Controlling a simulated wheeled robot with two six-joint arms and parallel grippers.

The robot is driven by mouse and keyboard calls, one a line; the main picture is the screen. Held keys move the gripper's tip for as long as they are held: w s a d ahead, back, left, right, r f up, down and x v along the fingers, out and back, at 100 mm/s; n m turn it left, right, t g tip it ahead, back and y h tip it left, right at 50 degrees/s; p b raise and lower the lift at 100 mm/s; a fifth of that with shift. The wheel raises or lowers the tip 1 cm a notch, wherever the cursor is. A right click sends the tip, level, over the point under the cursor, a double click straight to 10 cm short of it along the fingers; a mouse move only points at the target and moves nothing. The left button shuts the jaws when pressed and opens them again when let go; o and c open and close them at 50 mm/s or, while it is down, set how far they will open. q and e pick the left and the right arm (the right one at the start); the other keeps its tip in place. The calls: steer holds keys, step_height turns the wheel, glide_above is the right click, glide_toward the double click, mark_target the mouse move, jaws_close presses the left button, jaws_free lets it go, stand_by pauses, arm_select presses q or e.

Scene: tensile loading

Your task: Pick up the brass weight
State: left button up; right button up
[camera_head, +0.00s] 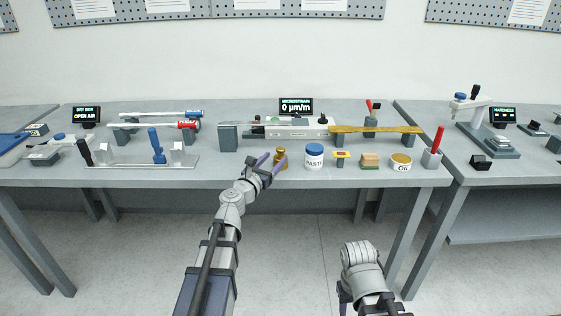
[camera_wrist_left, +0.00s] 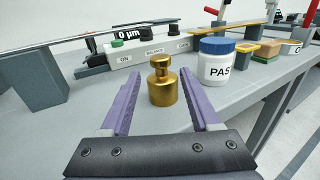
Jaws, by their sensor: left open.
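The brass weight (camera_head: 281,161) stands upright near the front edge of the grey table, left of the white paste jar. In the left wrist view the brass weight (camera_wrist_left: 162,84) is a gold cylinder with a narrow neck and knob, standing just beyond the fingertips and between their lines. My left gripper (camera_head: 271,161) is open with purple fingers, close to the weight. Its fingers also show in the left wrist view (camera_wrist_left: 163,112), with nothing held. My right arm is low in front of the table at the lower right of the head view; its fingertips cannot be made out clearly.
The paste jar (camera_head: 314,156) with a blue lid stands just right of the weight. A yellow-topped item (camera_head: 341,155), a sponge-like block (camera_head: 370,160) and an oil tin (camera_head: 401,162) follow rightward. The microstrain device (camera_head: 296,129) lies behind. A stand with a blue handle (camera_head: 157,147) is left.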

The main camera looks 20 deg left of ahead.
mark_target(279, 155)
arm_select(q)
steer(key=w, duration=0.3)
steer(key=w+d, duration=0.1)
steer(key=w, duration=0.1)
steer(key=shift+f, duration=0.25)
jaws_close()
stand_by(1.1)
